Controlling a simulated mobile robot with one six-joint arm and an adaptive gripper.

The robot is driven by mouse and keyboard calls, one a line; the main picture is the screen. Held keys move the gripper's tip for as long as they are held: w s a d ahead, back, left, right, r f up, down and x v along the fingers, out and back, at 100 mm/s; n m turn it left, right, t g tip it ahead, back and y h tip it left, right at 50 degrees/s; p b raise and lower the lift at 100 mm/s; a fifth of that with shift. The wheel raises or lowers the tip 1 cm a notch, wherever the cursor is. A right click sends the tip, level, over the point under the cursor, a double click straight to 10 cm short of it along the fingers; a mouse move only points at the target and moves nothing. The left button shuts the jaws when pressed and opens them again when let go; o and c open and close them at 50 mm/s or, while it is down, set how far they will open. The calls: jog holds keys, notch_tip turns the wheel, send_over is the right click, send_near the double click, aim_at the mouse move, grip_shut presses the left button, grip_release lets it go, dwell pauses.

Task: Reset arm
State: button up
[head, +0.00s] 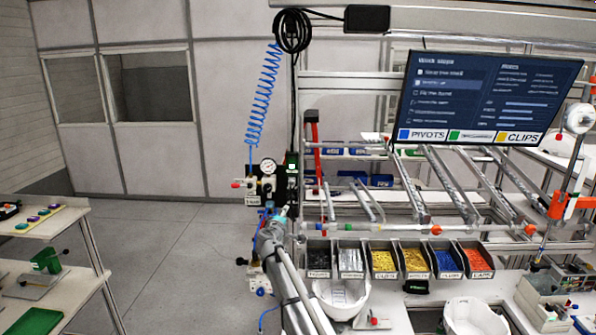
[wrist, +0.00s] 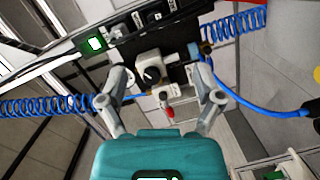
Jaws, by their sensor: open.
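My gripper (wrist: 168,98) is open and empty in the wrist view, its two grey fingers spread apart. Between and beyond the fingers is a dark panel with a valve block (wrist: 152,68) and a small red part below it. In the head view my arm rises from the bottom centre toward the air regulator unit (head: 266,185) with its round gauge. The gripper's fingertips are not clear in the head view. A white helmet shell (head: 340,296) sits under the bins, just right of my arm. Another white shell (head: 474,318) is at the bottom right.
A row of bins (head: 383,262) holds small coloured parts behind the bench top. A screen (head: 487,95) hangs above sloped rails (head: 452,185). A blue coiled hose (head: 264,95) hangs above the regulator. A side bench (head: 60,285) stands left; open floor (head: 165,255) lies between.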

jog(key=s+d+f+m+g+h+b, duration=0.3)
jog(key=s+d+f+m+g+b, duration=0.55)
jog(key=s+d+f, duration=1)
jog(key=s+d+f+m+g+y+b, duration=0.2)
jog(key=s+f, duration=0.6)
jog(key=s, duration=0.4)
jog(key=s+d+f+m+g+y+b, duration=0.2)
jog(key=s+f+g+b, duration=0.4)
jog(key=s+f, duration=0.3)
jog(key=s+d+y+b, duration=0.1)
jog(key=s+y, duration=0.1)
jog(key=s, duration=0.1)
jog(key=shift+d, duration=0.15)
